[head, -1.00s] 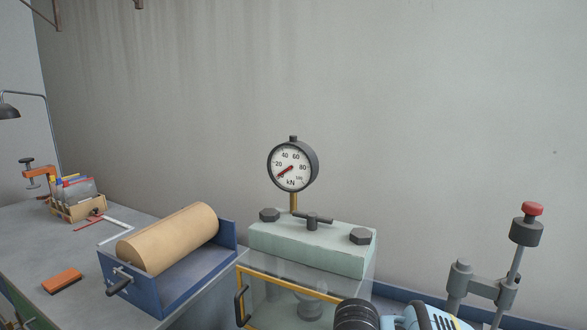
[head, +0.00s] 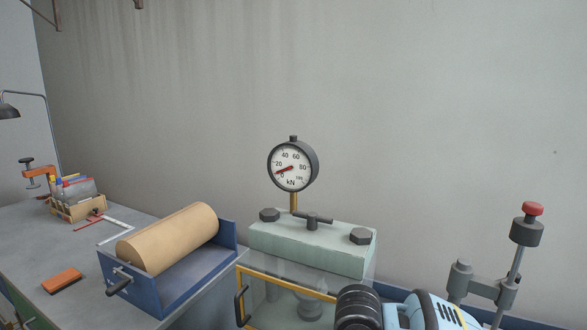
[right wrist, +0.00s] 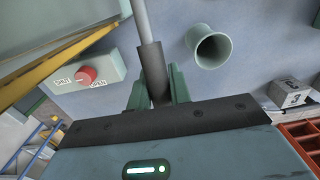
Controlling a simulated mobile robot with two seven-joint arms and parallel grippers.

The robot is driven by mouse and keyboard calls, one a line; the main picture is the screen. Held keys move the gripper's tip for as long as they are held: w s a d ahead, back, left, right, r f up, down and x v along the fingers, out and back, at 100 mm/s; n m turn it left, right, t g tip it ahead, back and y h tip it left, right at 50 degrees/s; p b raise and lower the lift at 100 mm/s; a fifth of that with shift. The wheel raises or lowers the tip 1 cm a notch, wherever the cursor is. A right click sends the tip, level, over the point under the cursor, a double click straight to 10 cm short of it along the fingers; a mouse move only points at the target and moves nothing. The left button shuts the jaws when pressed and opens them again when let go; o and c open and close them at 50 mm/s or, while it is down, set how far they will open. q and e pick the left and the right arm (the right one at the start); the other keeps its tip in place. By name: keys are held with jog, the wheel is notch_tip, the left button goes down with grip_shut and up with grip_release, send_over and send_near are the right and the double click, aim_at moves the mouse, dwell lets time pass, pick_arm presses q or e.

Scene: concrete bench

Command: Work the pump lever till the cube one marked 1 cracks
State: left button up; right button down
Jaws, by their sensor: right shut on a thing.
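The press's pale green crosshead (head: 315,247) stands behind a clear guard with a yellow frame (head: 290,284). What stands on the platen inside is mostly hidden, and I see no cube marked 1. The round gauge (head: 292,165) in kN has its red needle just above 0, below 20. In the right wrist view my right gripper (right wrist: 157,92) is shut on the dark grip of the pump lever (right wrist: 153,70), a grey rod running upward. The release valve's red knob (right wrist: 86,76) sits between SHUT and OPEN labels. My left gripper is not in view.
A grey cube marked 3 (right wrist: 292,96) lies near an orange crate (right wrist: 300,134), with a round grey-green cup (right wrist: 208,46) nearby. A blue cradle (head: 133,287) holds a tan cylinder (head: 170,238). A red-topped post (head: 515,260) stands at right.

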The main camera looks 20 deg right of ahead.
jog(key=shift+w+d+r, duration=0.2)
jog(key=shift+d+r, duration=0.05)
jog(key=shift+r, duration=0.6)
jog(key=shift+w+d+r, duration=0.25)
jog(key=shift+r, duration=0.65)
jog(key=shift+w+d+r, duration=0.2)
jog(key=shift+d+r, duration=0.05)
jog(key=shift+r, duration=0.6)
jog(key=shift+s+a+f, duration=0.2)
jog(key=shift+a+f, duration=0.05)
jog(key=shift+f, duration=0.5)
jog(key=shift+s+a+f, duration=0.2)
jog(key=shift+s+f, duration=0.05)
jog(key=shift+f, duration=0.55)
jog(key=shift+s+a+f, duration=0.2)
jog(key=shift+a+f, duration=0.05)
jog(key=shift+f, duration=0.5)
jog(key=shift+s+a+f, duration=0.1)
jog(key=shift+f, duration=0.45)
jog(key=shift+s+a+f, duration=0.1)
jog(key=shift+f, duration=0.4)
jog(key=shift+s+a+f, duration=0.1)
jog(key=shift+f, duration=1.5)
